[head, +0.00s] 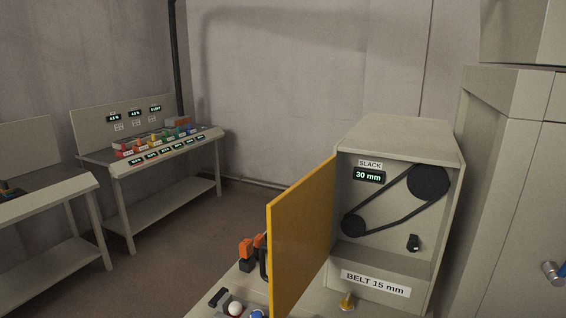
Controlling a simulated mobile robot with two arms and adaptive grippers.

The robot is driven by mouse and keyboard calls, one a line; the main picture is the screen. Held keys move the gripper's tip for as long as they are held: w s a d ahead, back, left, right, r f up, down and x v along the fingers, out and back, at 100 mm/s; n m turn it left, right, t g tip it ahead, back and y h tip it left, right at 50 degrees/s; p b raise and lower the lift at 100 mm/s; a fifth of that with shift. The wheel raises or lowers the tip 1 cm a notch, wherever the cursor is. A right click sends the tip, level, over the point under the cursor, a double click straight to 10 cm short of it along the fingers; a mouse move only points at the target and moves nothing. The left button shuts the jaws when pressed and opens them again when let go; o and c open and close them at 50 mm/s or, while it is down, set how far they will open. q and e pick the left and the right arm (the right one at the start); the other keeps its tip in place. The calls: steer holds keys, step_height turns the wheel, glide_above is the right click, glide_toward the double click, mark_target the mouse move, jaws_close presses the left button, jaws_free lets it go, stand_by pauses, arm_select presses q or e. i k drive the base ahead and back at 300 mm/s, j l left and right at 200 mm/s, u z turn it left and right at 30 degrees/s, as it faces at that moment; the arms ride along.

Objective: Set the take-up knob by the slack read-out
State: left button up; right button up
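The slack read-out (369,177) shows 30 mm under a SLACK label (370,164) inside an open grey cabinet (450,200). A belt (397,208) runs there around a small lower pulley (353,224) and a large upper pulley (428,182). A small black knob (413,243) sits at the lower right of the cabinet's back panel; I cannot read its setting. The label on the cabinet front (375,283) reads BELT 15 mm. A yellow door (303,240) stands open on the cabinet's left side. Neither gripper is in view.
A yellow knob-like part (347,301) stands below the cabinet. Left of the door are an orange and black item (247,253) and a white ball-shaped part (236,308). A bench with displays (150,150) stands back left. A grey housing (505,190) borders the right.

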mark_target(413, 246)
steer(key=i+j+z, duration=0.15)
steer(key=j+z, duration=0.3)
steer(key=j, duration=0.3)
steer(key=j+z, duration=0.45)
steer(key=j, duration=0.3)
